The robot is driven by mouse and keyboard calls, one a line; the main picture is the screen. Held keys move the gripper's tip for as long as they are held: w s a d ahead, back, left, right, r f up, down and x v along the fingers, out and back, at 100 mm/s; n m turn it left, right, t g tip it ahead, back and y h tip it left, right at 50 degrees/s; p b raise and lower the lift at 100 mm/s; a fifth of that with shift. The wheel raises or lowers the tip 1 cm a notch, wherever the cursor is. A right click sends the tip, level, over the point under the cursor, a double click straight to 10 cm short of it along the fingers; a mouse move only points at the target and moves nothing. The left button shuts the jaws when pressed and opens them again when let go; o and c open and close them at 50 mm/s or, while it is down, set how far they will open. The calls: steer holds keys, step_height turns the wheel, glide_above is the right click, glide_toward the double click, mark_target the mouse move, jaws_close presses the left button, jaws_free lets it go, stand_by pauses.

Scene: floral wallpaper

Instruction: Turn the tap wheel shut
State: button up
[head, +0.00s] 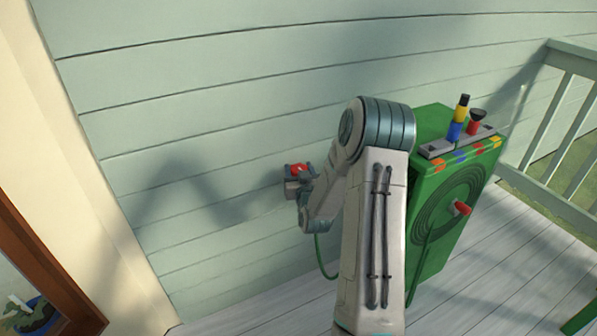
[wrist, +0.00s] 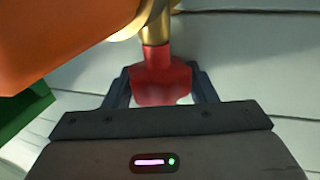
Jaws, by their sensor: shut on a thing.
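The red tap wheel (wrist: 162,82) sits on a brass stem (wrist: 155,30) in the wrist view. My gripper (wrist: 160,84) has one dark finger on each side of the wheel and is shut on it. In the head view the red wheel (head: 299,169) shows small against the siding, with my gripper (head: 299,180) at it. The tap's body is mostly hidden there by my gripper and arm. How far the wheel is turned cannot be told.
A green hose reel box (head: 428,150) stands right of my arm, with a red crank handle (head: 463,209) and nozzles in a grey holder (head: 458,142) on top. A green hose (head: 322,262) hangs below the tap. The deck (head: 500,270) is clear at right.

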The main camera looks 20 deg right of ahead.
steer(key=o, duration=1)
steer(key=shift+c, duration=0.2)
steer(key=p+v, duration=0.2)
steer(key=v, duration=1.1)
steer(key=shift+s, duration=0.4)
steer(key=shift+a, duration=0.1)
